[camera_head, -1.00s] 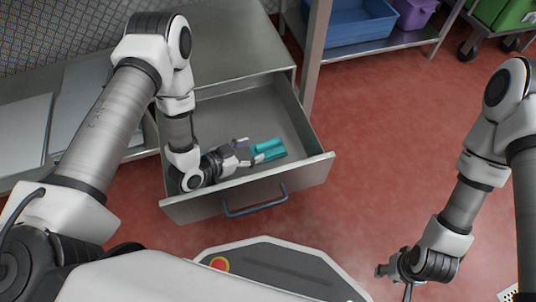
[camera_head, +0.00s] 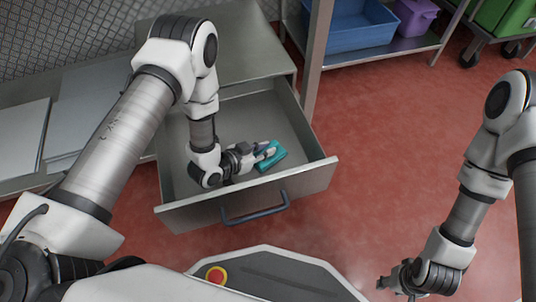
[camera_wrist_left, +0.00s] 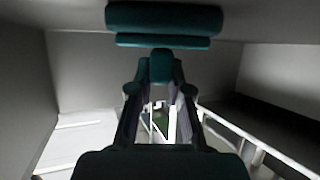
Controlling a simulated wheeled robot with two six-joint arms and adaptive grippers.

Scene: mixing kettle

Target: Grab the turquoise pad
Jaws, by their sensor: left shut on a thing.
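The turquoise pad (camera_head: 273,158) is inside the open drawer, toward its right part. My left gripper (camera_head: 262,153) reaches down into the drawer and its fingers are shut on the pad. In the left wrist view, the pad (camera_wrist_left: 165,20) shows dark teal at the top, and a teal part of it sits between the fingertips of the left gripper (camera_wrist_left: 160,68). The fingers cover part of the pad in the head view. My right gripper (camera_head: 388,283) is out over the floor at the lower right, away from the drawer; its finger opening is not clear.
The metal drawer (camera_head: 318,180) is pulled out, with high walls around the left gripper and a dark handle (camera_head: 254,208) on its front. A shelf post (camera_head: 317,60) stands behind its right side. A blue bin (camera_head: 350,30) and a purple bin (camera_head: 415,17) are on the shelf. Red floor (camera_head: 400,150) is clear to the right.

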